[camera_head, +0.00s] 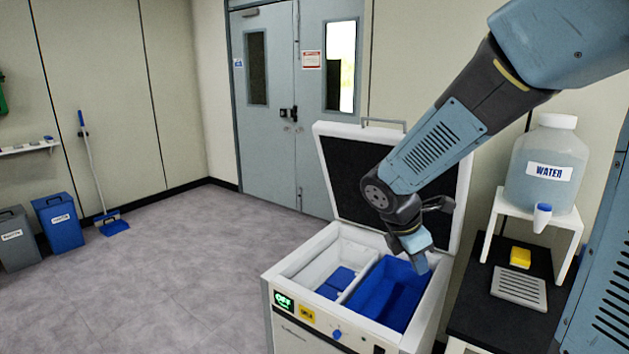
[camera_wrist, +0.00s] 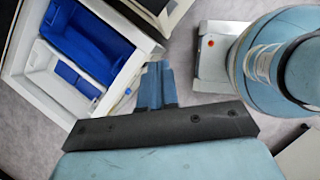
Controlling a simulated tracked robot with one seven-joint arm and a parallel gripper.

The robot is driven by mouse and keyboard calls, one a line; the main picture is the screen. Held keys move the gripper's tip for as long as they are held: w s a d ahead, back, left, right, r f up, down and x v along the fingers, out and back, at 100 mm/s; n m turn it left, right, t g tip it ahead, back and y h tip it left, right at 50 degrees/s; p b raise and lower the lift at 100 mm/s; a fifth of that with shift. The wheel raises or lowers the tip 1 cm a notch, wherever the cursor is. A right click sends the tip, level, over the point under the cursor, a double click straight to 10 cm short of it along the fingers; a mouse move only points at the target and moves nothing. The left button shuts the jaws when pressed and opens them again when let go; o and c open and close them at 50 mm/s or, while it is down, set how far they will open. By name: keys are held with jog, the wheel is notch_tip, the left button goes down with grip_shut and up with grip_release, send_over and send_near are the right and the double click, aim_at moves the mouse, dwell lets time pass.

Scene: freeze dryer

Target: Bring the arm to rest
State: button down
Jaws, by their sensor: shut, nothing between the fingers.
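My arm reaches down from the upper right in the head view. My gripper (camera_head: 422,262) points down and appears over the right part of the open freeze dryer (camera_head: 312,268). In the wrist view its two blue fingers (camera_wrist: 156,84) are together with nothing between them. The dryer's lid (camera_head: 345,180) is raised behind my wrist.
A water jug (camera_head: 547,165) on a white stand (camera_head: 489,225) is close to the right of my arm. A yellow sponge (camera_head: 520,257) lies below it on a black surface. Bins (camera_head: 58,222) and a broom (camera_head: 92,165) stand far left. The floor (camera_head: 170,270) left of the dryer is clear.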

jog(key=s+d+r+m+t+y, duration=0.1)
jog(key=s+r+m+t+y, duration=0.3)
jog(key=s+r+m, duration=0.9)
jog(key=shift+s+d+m+y, duration=0.3)
jog(key=shift+d+m+y, duration=0.1)
jog(key=shift+m, duration=3.3)
jog(key=shift+r, duration=0.1)
